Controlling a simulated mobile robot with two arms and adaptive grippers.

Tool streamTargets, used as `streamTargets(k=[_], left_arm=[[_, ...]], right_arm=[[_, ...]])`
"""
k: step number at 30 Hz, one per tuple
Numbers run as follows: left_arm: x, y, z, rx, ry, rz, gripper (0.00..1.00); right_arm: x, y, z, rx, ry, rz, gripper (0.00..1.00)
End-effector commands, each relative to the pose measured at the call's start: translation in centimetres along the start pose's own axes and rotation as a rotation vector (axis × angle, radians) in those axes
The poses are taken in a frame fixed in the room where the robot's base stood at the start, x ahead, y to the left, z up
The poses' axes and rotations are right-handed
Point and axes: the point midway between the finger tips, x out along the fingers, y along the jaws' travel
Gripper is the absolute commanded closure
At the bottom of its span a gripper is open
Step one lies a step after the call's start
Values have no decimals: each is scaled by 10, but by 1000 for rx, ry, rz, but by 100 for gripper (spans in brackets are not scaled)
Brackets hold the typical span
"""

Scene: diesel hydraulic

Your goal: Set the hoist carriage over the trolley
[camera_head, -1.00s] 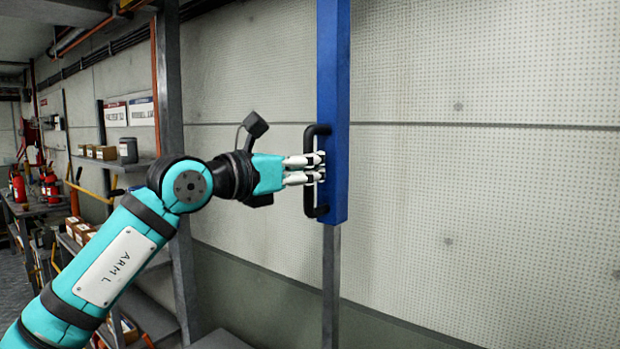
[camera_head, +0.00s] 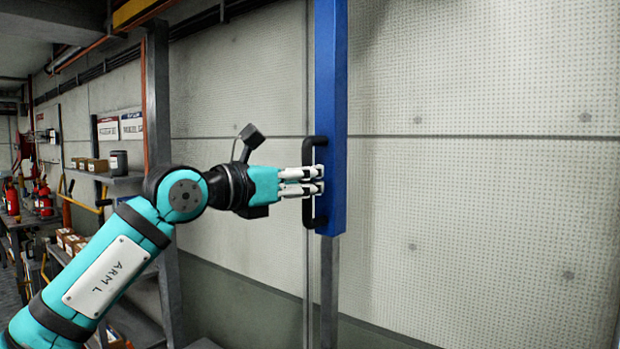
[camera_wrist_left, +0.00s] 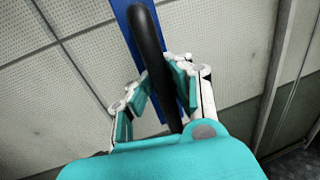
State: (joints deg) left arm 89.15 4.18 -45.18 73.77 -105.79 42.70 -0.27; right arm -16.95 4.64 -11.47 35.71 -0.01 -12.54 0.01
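A blue upright beam (camera_head: 331,75) hangs in front of the wall in the head view, its top cut off by the frame. It may be part of the hoist carriage, but no label shows this. A black bar handle (camera_head: 309,216) is fixed to its left side. My left gripper (camera_head: 318,181) is at the middle of this handle. In the left wrist view the fingers (camera_wrist_left: 160,88) close around the black handle (camera_wrist_left: 146,35) from both sides. The blue beam (camera_wrist_left: 126,25) shows behind it. My right gripper is out of view. No trolley can be made out.
A grey post (camera_head: 158,100) stands left of the beam. Shelves with small boxes (camera_head: 97,165) and a dark canister (camera_head: 118,162) are beyond it. Red fire extinguishers (camera_head: 12,198) stand at the far left. The wall (camera_head: 480,200) to the right is bare.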

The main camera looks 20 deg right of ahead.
Motion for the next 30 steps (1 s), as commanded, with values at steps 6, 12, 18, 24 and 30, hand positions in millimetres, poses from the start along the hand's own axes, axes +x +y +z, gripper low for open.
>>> streamTargets(k=[6, 12, 18, 24, 30], left_arm=[[-1, 0, 3, 2, -6, 1, 60], [-1, 0, 4, 3, -7, 1, 60], [-14, 1, 4, 4, -9, 3, 60], [-55, 1, 3, 5, -8, 4, 60], [-95, 1, 2, 3, -7, 4, 60]], right_arm=[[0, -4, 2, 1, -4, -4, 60], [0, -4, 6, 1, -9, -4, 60], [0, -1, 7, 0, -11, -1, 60], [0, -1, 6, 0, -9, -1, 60], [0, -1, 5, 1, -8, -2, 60]])
